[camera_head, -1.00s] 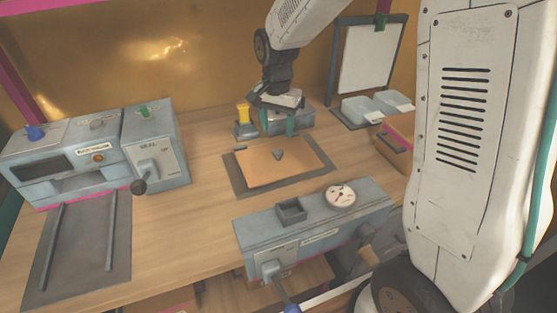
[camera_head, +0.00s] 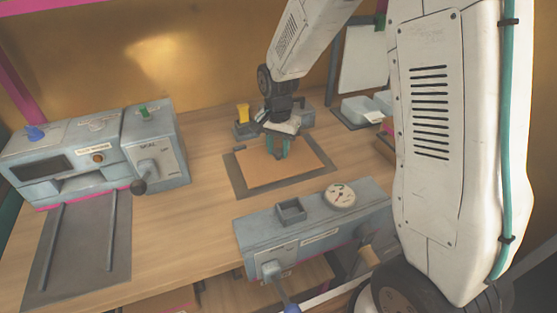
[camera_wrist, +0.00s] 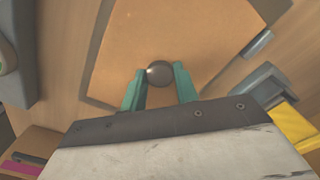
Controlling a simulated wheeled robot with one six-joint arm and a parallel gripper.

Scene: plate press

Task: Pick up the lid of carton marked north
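My gripper (camera_head: 277,155) is over a tan-orange panel (camera_head: 290,173) on a dark grey mat (camera_head: 240,187). Its two teal fingers point down and stand apart. In the wrist view a dark round knob (camera_wrist: 160,72) on the panel shows at the fingertips, between my gripper's fingers (camera_wrist: 160,80); I cannot tell whether they touch it. In the head view the fingers hide the knob. Light blue containers (camera_head: 358,110) with white labels stand at the back right, partly hidden by my arm. No "north" marking is readable, so I cannot tell which thing is the named carton or lid.
A grey-blue machine (camera_head: 75,150) with a black-knobbed lever stands at the left. A grey-blue unit (camera_head: 310,235) with a dial (camera_head: 340,196) is in front. A grey block with a yellow part (camera_head: 242,112) sits behind my gripper. Bare wood (camera_head: 195,215) lies left of the mat.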

